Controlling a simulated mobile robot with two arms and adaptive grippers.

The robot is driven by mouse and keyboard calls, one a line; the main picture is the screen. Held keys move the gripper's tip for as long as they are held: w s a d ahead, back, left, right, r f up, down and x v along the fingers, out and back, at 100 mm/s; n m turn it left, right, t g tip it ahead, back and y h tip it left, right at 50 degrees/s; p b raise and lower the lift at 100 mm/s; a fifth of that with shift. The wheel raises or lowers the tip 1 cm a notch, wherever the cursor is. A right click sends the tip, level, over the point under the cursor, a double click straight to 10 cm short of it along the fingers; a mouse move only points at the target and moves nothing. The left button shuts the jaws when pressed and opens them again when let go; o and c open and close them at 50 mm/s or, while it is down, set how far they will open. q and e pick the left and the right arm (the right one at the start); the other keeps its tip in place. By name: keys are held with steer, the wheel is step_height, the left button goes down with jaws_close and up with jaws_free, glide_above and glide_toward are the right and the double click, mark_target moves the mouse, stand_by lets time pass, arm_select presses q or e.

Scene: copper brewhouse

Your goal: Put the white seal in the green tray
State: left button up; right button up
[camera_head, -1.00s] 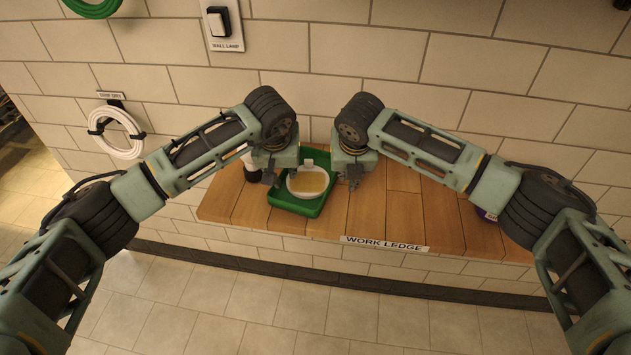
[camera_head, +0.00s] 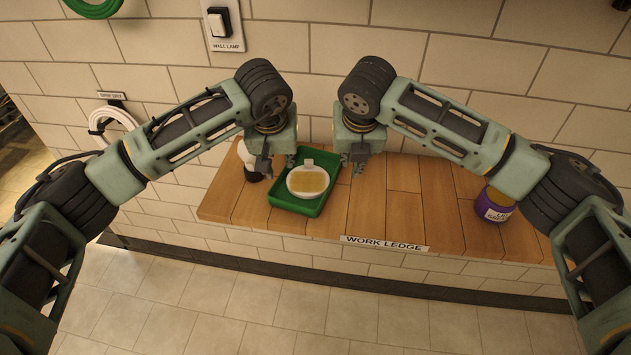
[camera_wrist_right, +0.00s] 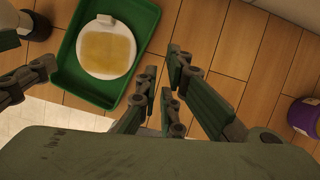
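The white seal (camera_head: 308,181), a white round piece with a yellowish middle and a small tab, lies inside the green tray (camera_head: 328,162) on the ledge. Both also show in the right wrist view, the seal (camera_wrist_right: 109,67) within the walls of the tray (camera_wrist_right: 76,88). My left gripper (camera_head: 277,168) is open and empty above the left side of the tray. My right gripper (camera_head: 351,167) is open and empty, just right of the tray; its fingers (camera_wrist_right: 161,80) show apart in the wrist view. Neither touches the seal.
The wooden work ledge (camera_head: 400,205) is clear right of the tray. A purple container (camera_head: 493,205) stands near its right end, beside my right arm. A white and black object (camera_head: 250,160) stands left of the tray, partly behind my left gripper. The tiled wall is close behind.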

steer(key=shift+v, duration=1.8)
